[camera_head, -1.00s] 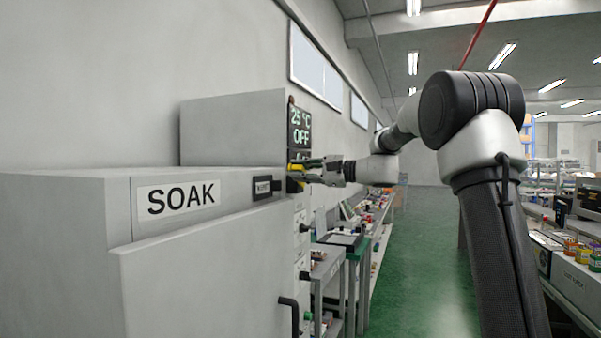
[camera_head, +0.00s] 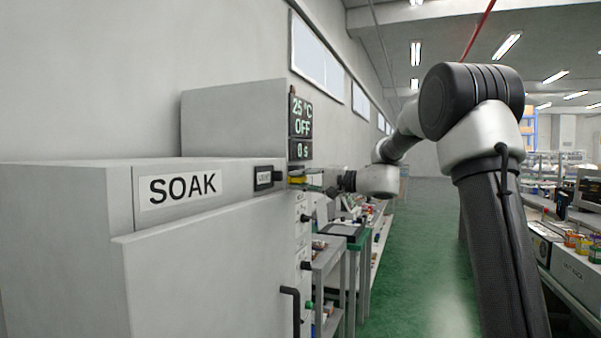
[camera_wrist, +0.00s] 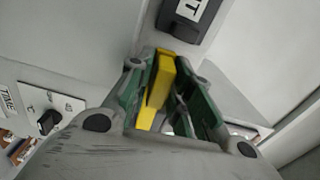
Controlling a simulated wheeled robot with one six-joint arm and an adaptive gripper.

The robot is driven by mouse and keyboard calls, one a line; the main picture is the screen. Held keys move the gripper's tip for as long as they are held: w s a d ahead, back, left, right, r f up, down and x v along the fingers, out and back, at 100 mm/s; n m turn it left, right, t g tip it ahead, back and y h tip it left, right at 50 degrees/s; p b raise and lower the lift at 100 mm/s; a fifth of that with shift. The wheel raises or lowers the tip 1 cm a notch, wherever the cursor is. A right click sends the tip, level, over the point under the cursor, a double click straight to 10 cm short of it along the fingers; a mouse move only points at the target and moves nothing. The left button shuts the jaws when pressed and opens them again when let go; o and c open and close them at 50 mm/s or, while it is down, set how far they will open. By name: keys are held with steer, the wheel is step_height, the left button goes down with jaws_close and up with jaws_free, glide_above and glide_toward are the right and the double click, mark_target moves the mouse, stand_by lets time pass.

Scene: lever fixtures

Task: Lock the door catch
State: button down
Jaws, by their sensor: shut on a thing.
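The yellow catch lever (camera_head: 297,180) is at the right front edge of the grey SOAK cabinet (camera_head: 70,200), just right of a black label plate (camera_head: 264,178). In the wrist view the yellow lever (camera_wrist: 162,85) stands between the green-padded fingers. My gripper (camera_head: 314,181) is shut on the lever, reaching it from the right. The same gripper (camera_wrist: 168,92) fills the middle of the wrist view. The lever's pivot is hidden by the fingers in the head view.
A display (camera_head: 301,117) reading 25 °C, OFF and 0 s sits above the lever. The cabinet door (camera_head: 205,265) has a black handle (camera_head: 291,310) below. Benches with small items stand behind. The green floor (camera_head: 420,250) at right is clear.

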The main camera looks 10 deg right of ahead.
steer(key=shift+w+d+f+n, duration=0.3)
steer(key=shift+f+n, duration=0.7)
steer(key=shift+n, duration=0.2)
steer(key=shift+w+d+f+n, duration=0.15)
steer(key=shift+w+f+n, duration=0.2)
steer(key=shift+f+n, duration=0.75)
steer(key=shift+w+d+f+n, duration=0.3)
steer(key=shift+f+n, duration=0.55)
steer(key=shift+n, duration=0.45)
steer(key=c, duration=1.4)
jaws_free()
steer(key=shift+d, duration=0.1)
glide_toward(292, 197)
steer(key=v, duration=0.6)
